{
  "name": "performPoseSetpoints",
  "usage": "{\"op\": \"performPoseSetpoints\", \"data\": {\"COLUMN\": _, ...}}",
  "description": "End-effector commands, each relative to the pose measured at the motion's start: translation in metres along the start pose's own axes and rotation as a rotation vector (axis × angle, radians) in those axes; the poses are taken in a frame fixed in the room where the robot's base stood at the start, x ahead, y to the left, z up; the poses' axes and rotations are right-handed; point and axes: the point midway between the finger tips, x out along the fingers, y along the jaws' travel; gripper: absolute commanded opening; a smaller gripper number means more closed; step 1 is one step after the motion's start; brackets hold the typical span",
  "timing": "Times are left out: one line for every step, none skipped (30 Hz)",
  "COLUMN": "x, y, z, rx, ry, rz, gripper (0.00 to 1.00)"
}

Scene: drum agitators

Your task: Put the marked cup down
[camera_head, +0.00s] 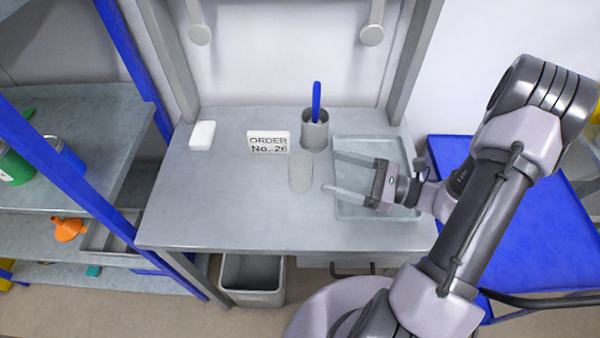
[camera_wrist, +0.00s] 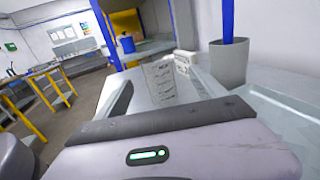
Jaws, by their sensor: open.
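A pale grey cup (camera_head: 301,176) stands upright on the grey worktable (camera_head: 220,215), near its middle. In the wrist view the cup (camera_wrist: 159,82) shows faint markings on its side and appears ahead of the fingers. My gripper (camera_head: 330,171) is open and empty, with its two fingers pointing left toward the cup. In the head view the cup is just left of the fingertips, with a small gap. The fingers reach over the tray (camera_head: 375,145) from the right.
A sign reading ORDER No. 26 (camera_head: 268,142) stands behind and left of the cup. A grey holder (camera_head: 314,133) with a blue-handled tool (camera_head: 316,100) stands behind the cup. A white block (camera_head: 203,135) lies at the back left. The table's front left is clear.

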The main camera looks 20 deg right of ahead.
Motion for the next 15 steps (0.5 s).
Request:
{"op": "performPoseSetpoints", "data": {"x": 0.013, "y": 0.001, "z": -0.003, "rx": 0.000, "ry": 0.000, "rz": 0.006, "gripper": 0.80}}
{"op": "performPoseSetpoints", "data": {"x": 0.020, "y": 0.001, "z": -0.003, "rx": 0.000, "ry": 0.000, "rz": 0.006, "gripper": 0.80}}
{"op": "performPoseSetpoints", "data": {"x": 0.030, "y": 0.001, "z": -0.003, "rx": -0.001, "ry": 0.001, "rz": 0.006, "gripper": 0.80}}
{"op": "performPoseSetpoints", "data": {"x": 0.036, "y": 0.002, "z": -0.003, "rx": 0.000, "ry": 0.001, "rz": 0.006, "gripper": 0.80}}
{"op": "performPoseSetpoints", "data": {"x": 0.042, "y": 0.002, "z": -0.003, "rx": 0.000, "ry": 0.001, "rz": 0.006, "gripper": 0.80}}
{"op": "performPoseSetpoints", "data": {"x": 0.049, "y": 0.002, "z": -0.003, "rx": -0.001, "ry": 0.001, "rz": 0.006, "gripper": 0.80}}
{"op": "performPoseSetpoints", "data": {"x": 0.054, "y": 0.002, "z": -0.002, "rx": -0.001, "ry": 0.002, "rz": 0.006, "gripper": 0.80}}
{"op": "performPoseSetpoints", "data": {"x": 0.058, "y": 0.001, "z": -0.002, "rx": -0.002, "ry": 0.002, "rz": 0.005, "gripper": 0.80}}
{"op": "performPoseSetpoints", "data": {"x": 0.062, "y": 0.002, "z": -0.002, "rx": -0.001, "ry": 0.002, "rz": 0.005, "gripper": 0.80}}
{"op": "performPoseSetpoints", "data": {"x": 0.064, "y": 0.002, "z": -0.001, "rx": -0.001, "ry": 0.002, "rz": 0.005, "gripper": 0.80}}
{"op": "performPoseSetpoints", "data": {"x": 0.066, "y": 0.002, "z": -0.001, "rx": -0.001, "ry": 0.002, "rz": 0.004, "gripper": 0.80}}
{"op": "performPoseSetpoints", "data": {"x": 0.071, "y": 0.002, "z": -0.002, "rx": 0.000, "ry": 0.002, "rz": 0.005, "gripper": 0.80}}
{"op": "performPoseSetpoints", "data": {"x": 0.076, "y": 0.004, "z": -0.003, "rx": -0.001, "ry": 0.002, "rz": 0.007, "gripper": 0.80}}
{"op": "performPoseSetpoints", "data": {"x": 0.082, "y": 0.004, "z": -0.004, "rx": -0.001, "ry": 0.002, "rz": 0.007, "gripper": 0.80}}
{"op": "performPoseSetpoints", "data": {"x": 0.091, "y": 0.006, "z": -0.004, "rx": -0.002, "ry": 0.002, "rz": 0.008, "gripper": 0.80}}
